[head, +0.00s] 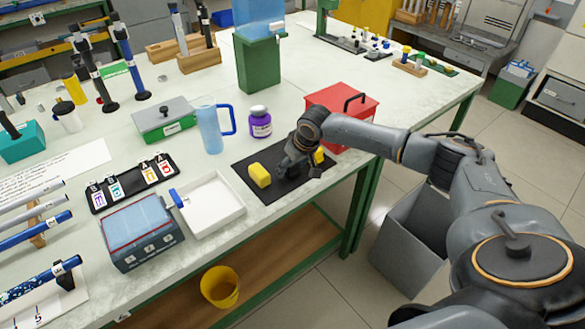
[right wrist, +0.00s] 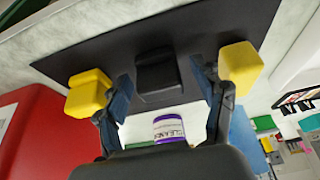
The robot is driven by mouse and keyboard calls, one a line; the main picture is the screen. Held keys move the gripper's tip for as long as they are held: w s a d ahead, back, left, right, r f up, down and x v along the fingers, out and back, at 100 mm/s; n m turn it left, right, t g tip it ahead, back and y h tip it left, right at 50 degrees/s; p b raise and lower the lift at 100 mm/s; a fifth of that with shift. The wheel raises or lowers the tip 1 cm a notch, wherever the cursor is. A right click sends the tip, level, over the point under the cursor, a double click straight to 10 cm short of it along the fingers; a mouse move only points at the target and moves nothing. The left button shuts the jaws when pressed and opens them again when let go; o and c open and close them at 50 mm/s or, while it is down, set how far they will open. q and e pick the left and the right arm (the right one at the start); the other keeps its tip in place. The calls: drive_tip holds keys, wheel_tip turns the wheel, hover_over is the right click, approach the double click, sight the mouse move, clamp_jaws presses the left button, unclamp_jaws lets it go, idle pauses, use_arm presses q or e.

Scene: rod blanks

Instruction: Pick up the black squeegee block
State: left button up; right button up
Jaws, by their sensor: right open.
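The black squeegee block (right wrist: 157,74) sits on the black mat (right wrist: 82,58) in the right wrist view. My right gripper (head: 288,168) is open over the mat, with one finger on each side of the block in the right wrist view. I cannot tell whether the fingers touch it. In the head view the gripper hides the block. One yellow block (head: 260,175) is left of the gripper on the mat (head: 285,187), and another yellow block (head: 319,156) is right of it, partly hidden. My left gripper is not in view.
A red box (head: 345,100) stands close behind my right forearm. A purple jar (head: 260,122), a blue jug (head: 209,128) and a white tray (head: 212,205) stand around the mat. The table edge runs along the near side.

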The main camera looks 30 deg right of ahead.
drive_tip(key=shift+c, duration=0.2)
drive_tip(key=c, duration=1.2)
drive_tip(key=shift+r, duration=0.15)
drive_tip(key=shift+r, duration=0.55)
drive_tip(key=v, duration=0.2)
drive_tip(key=shift+w+r+b, duration=0.1)
drive_tip(key=shift+r+b, duration=0.2)
drive_tip(key=shift+r, duration=0.1)
drive_tip(key=s+r+b, duration=0.1)
drive_tip(key=s+r, duration=0.8)
drive_tip(key=s, duration=0.4)
drive_tip(key=shift+s, duration=0.2)
drive_tip(key=shift+d, duration=0.1)
